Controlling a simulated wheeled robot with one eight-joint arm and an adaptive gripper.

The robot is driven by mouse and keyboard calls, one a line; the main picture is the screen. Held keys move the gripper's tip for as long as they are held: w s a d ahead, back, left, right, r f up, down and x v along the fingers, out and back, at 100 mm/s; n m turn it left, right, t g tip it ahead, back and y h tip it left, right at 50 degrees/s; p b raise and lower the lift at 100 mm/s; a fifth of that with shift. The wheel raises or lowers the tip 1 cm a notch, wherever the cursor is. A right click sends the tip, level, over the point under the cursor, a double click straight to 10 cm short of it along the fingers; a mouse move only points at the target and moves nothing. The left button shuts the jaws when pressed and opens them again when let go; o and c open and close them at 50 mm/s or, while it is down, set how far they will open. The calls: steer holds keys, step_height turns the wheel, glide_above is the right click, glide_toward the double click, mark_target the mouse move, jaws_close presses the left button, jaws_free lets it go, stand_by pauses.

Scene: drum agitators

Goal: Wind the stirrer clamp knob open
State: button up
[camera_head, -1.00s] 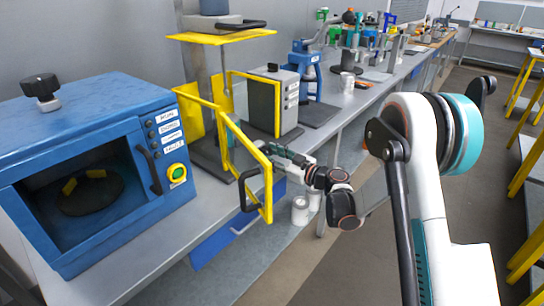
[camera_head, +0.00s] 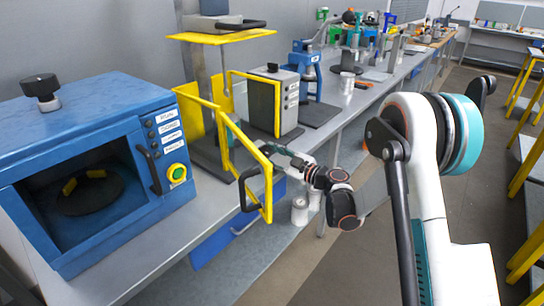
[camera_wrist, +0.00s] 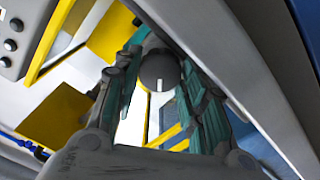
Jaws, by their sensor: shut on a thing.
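A dark round knob (camera_wrist: 158,72) with a white line on its face shows in the wrist view, between the teal fingers of my gripper (camera_wrist: 166,66). The fingers are shut on it from both sides. In the head view my gripper (camera_head: 276,150) is at the yellow guard frame (camera_head: 229,150) in front of the stirrer stand. The knob cannot be made out there; the guard and my gripper cover that area. The stand has a grey column (camera_head: 203,72) and a yellow plate (camera_head: 222,36).
A blue machine (camera_head: 95,110) with a black top knob (camera_head: 40,86) stands at left. A grey box (camera_head: 277,98) with a yellow frame stands behind my gripper. The guard's bars are close to my gripper and wrist.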

steer(key=o, duration=1.1)
steer(key=shift+c, duration=0.2)
steer(key=m, duration=0.6)
steer(key=p+v, duration=0.3)
steer(key=v, duration=1)
steer(key=shift+s+d+p, duration=0.25)
steer(key=shift+d+p, duration=0.05)
steer(key=shift+p, duration=0.05)
